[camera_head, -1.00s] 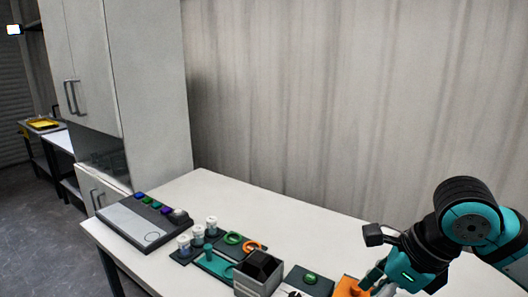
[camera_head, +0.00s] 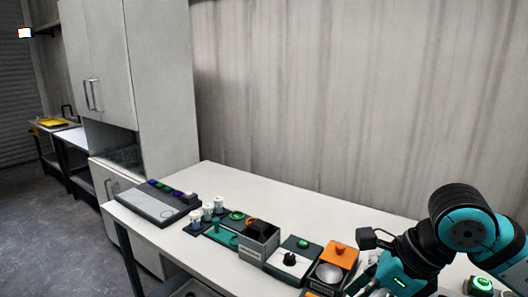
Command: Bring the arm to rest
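My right arm (camera_head: 465,225), teal and black, comes in from the right over the right part of the white table. Its gripper (camera_head: 362,262) has one dark finger pad near the back and its other finger lower down, with a gap between them. Nothing shows held in that gap. The gripper hangs close beside an orange box with a knob (camera_head: 338,252), and I cannot tell if they touch. My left arm and gripper are out of view.
The white table (camera_head: 215,172) carries a grey button panel (camera_head: 150,207), white-capped bottles (camera_head: 207,211), a grey open bin (camera_head: 258,245) and a black-knobbed white unit (camera_head: 292,258). A green button (camera_head: 481,285) sits at lower right. The table's back strip is clear.

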